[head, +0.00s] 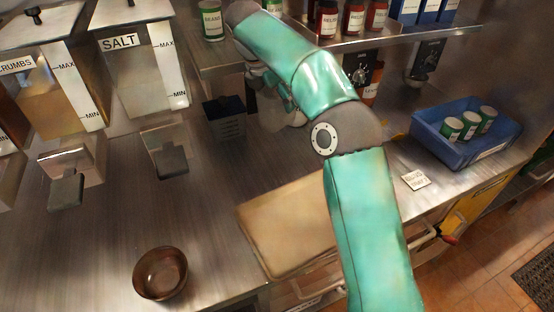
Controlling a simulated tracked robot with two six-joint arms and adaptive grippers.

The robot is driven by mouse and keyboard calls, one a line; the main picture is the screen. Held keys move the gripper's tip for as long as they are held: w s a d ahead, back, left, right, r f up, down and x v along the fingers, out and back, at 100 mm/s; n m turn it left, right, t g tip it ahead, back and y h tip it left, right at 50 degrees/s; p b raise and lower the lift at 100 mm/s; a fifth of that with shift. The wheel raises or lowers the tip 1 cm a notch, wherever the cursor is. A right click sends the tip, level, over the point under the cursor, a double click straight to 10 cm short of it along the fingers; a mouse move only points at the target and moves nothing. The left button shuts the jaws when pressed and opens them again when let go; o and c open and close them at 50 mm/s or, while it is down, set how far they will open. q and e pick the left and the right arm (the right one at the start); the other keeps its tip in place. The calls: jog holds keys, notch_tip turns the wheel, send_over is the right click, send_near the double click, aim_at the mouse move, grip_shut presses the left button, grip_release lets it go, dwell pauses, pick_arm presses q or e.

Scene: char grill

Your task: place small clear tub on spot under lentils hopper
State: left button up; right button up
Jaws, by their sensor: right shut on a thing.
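My right arm reaches in from the bottom right and bends away to the upper left. My right gripper (262,78) is at the back of the counter, partly hidden behind my own arm. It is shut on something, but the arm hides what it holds. I cannot make out a small clear tub. No hopper labelled lentils shows. The hoppers in view are the salt hopper (140,72) and the crumbs hopper (48,92) at the left. My left gripper is not in view.
A brown see-through bowl (160,272) stands at the front left. A dark slotted container (225,118) stands close to my right gripper. A tan board (285,225) lies at the front edge. A blue crate (420,133) holds several green cans.

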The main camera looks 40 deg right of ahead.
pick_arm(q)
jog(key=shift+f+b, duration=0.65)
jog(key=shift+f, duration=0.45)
pick_arm(e)
jog(key=shift+f, duration=8.7)
jog(key=o, duration=1.2)
jog(key=shift+f, duration=0.15)
